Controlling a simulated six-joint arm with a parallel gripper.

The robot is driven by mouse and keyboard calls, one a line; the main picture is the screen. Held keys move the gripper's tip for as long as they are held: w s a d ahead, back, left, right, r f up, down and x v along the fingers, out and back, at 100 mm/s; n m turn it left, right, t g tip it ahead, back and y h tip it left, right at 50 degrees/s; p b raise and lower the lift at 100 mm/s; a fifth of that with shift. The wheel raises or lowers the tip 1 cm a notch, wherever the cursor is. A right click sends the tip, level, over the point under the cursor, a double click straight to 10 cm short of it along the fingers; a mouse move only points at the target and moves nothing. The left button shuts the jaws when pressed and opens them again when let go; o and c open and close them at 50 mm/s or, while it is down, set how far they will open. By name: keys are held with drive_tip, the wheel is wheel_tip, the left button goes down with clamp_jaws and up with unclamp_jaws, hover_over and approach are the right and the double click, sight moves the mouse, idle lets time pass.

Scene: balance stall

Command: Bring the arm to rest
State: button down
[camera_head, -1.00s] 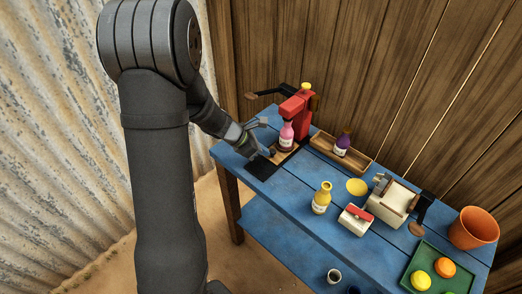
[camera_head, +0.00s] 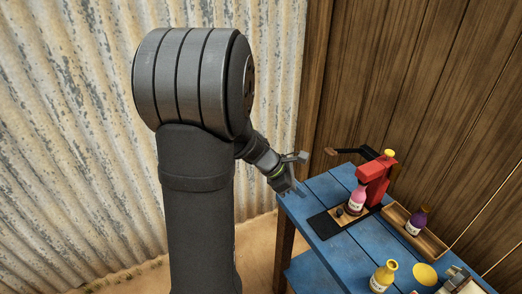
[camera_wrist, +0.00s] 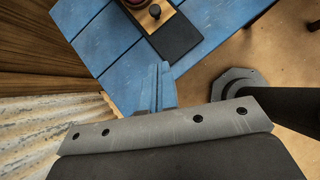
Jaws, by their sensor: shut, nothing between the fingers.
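My gripper (camera_head: 290,178) is at the left end of the blue table (camera_head: 330,187), beside its back left corner, apart from every object. It is empty and its fingers are together. In the wrist view the shut fingers (camera_wrist: 162,88) show in front of the blue table (camera_wrist: 97,43), with the black mat (camera_wrist: 174,37) beyond them. My arm's large dark links fill the left middle of the head view.
A red press (camera_head: 375,178) stands on the table with a pink bottle (camera_head: 357,199) at it. A wooden tray (camera_head: 422,238) holds a purple bottle (camera_head: 417,221). A yellow bottle (camera_head: 382,277) stands nearer. Corrugated metal (camera_head: 70,130) and wood (camera_head: 430,90) walls stand behind.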

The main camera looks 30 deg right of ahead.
approach(336, 212)
wheel_tip(336, 212, down, 5)
drive_tip(key=shift+s+d+r, duration=0.1)
drive_tip(key=shift+d+r, duration=0.05)
drive_tip(key=shift+r, duration=0.1)
drive_tip(key=d, duration=0.2)
drive_tip(key=s+d, duration=0.1)
drive_tip(key=shift+s+f, duration=0.1)
drive_tip(key=shift+f, duration=0.15)
drive_tip(key=shift+s+d, duration=0.2)
drive_tip(key=shift+d, duration=0.15)
drive_tip(key=shift+a, duration=0.1)
